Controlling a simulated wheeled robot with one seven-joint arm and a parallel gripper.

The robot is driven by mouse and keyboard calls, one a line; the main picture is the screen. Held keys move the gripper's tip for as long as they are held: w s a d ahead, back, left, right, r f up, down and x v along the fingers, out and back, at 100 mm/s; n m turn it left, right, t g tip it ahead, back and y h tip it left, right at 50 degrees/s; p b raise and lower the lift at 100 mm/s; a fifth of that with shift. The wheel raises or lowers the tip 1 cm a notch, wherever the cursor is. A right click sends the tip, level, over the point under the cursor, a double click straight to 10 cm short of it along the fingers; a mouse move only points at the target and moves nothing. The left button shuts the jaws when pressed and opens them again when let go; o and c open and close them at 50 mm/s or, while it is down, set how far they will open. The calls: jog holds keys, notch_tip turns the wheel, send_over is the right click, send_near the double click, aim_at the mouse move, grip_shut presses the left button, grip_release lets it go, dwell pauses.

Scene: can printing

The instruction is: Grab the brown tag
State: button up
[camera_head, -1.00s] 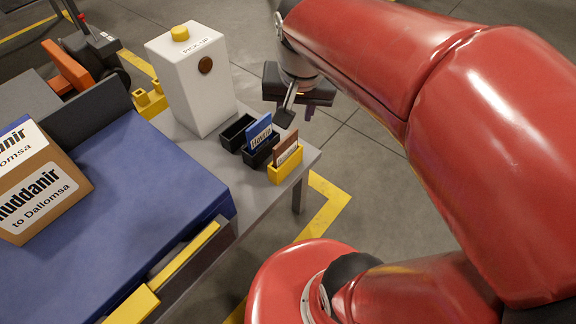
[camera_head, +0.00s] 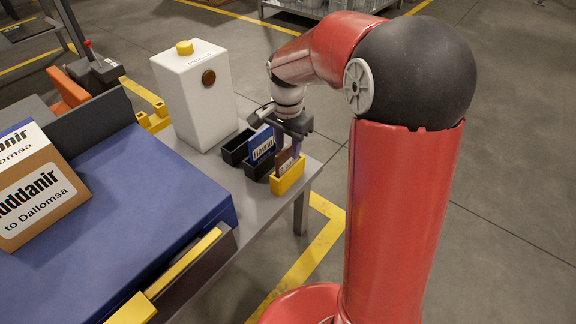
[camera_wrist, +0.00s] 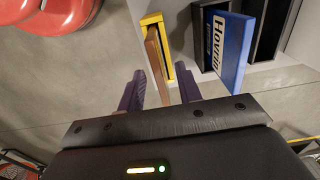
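The brown tag (camera_head: 284,164) stands in the small yellow holder (camera_head: 288,181) near the table's right edge. It also shows edge-on in the wrist view (camera_wrist: 157,58), inside the yellow holder (camera_wrist: 152,20). My gripper (camera_head: 296,146) is right over the yellow holder. In the wrist view my gripper (camera_wrist: 161,82) is open, with one dark finger on each side of the tag's near end. I see gaps between the fingers and the tag, so it is not clamped.
A blue tag (camera_head: 261,145) reading "Hovrin" stands in a black holder close to the brown tag; another black holder (camera_head: 235,150) is beside it. A white box (camera_head: 195,95) with a yellow top button stands behind. A labelled carton (camera_head: 38,195) sits on the blue surface at left.

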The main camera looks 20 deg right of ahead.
aim_at(288, 165)
jog(key=shift+f, duration=1.45)
grip_shut()
jog(key=shift+r, duration=0.1)
